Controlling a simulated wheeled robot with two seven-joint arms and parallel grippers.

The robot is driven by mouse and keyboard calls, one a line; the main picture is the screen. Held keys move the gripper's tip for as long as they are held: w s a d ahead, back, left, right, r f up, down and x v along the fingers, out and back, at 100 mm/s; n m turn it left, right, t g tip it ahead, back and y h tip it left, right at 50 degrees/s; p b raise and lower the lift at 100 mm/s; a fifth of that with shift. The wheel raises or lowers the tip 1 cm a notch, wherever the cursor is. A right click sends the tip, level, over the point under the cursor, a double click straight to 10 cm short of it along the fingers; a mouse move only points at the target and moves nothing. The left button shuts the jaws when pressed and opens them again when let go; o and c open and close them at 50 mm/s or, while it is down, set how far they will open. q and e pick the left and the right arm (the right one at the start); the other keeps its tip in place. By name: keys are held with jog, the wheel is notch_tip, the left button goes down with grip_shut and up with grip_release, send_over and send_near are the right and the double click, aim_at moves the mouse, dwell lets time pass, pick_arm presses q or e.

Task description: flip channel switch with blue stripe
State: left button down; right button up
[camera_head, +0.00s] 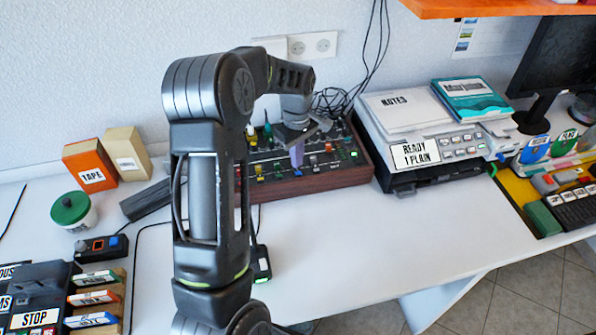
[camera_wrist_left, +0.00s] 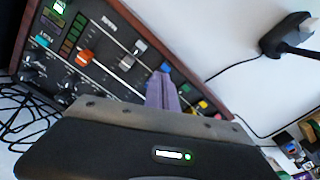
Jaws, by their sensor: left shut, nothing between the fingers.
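The mixer panel with wooden sides (camera_head: 333,176) stands at the back of the table against the wall. It carries several coloured switches and sliders. My left gripper (camera_head: 297,157) is over the panel, its fingers pointing down at it. In the left wrist view the purple-tinted fingers (camera_wrist_left: 162,92) are shut and empty. A small blue piece (camera_wrist_left: 165,68) shows right at the fingertips; I cannot tell whether they touch it or whether it is the blue-stripe switch. The gripper hides part of the panel. My right gripper is not in view.
A printer-like machine (camera_head: 418,130) stands right of the panel. Loose black cables (camera_head: 335,100) lie behind it. A black adapter (camera_head: 262,264) lies on the table in front. Orange and tan boxes (camera_head: 90,165) stand left. The table's front right middle is clear.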

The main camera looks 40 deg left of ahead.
pick_arm(q)
jog(key=shift+f, duration=0.45)
jog(key=shift+r, duration=0.1)
notch_tip(320, 180, up, 7)
jog(key=p, duration=0.4)
dwell(0.5)
dwell(0.6)
